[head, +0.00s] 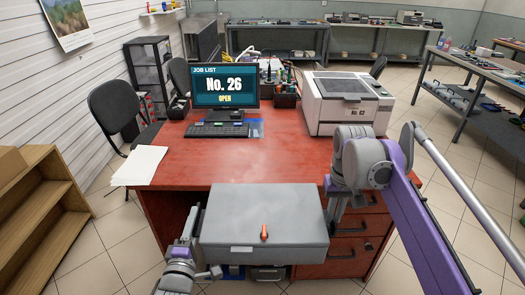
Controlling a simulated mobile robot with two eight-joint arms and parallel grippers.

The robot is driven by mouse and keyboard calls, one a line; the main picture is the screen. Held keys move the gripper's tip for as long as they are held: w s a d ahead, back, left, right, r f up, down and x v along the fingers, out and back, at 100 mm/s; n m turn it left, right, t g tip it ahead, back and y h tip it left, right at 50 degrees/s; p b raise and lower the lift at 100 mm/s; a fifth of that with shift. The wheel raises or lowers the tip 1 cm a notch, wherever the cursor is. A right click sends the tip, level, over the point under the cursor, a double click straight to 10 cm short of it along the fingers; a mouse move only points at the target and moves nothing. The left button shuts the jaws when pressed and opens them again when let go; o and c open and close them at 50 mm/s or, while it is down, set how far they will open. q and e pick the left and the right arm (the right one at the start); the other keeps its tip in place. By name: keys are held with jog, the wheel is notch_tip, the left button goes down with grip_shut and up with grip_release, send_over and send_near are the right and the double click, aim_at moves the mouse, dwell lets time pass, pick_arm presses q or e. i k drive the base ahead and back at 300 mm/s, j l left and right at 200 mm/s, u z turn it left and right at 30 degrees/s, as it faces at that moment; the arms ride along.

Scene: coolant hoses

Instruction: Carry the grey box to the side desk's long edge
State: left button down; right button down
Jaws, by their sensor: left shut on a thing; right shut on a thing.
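The grey box (263,208) is level and closed, with an orange latch (264,232) and a pale label on its front. It is held in front of the red-topped desk (215,165), and its back edge overlaps the desk's near edge in the head view. I cannot tell whether it touches the desk. My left gripper (194,226) is shut on the box's left side. My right gripper (333,208) is shut at its right side, its fingers partly hidden by my arm.
On the desk are a monitor (226,87), a keyboard (218,130), papers (139,166) and a white printer (345,104). The middle of the desktop is clear. A wooden shelf (40,200) and a black chair (122,110) stand left. A workbench (475,80) stands at the right.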

aim_at(262, 159)
jog(key=i, duration=1.3)
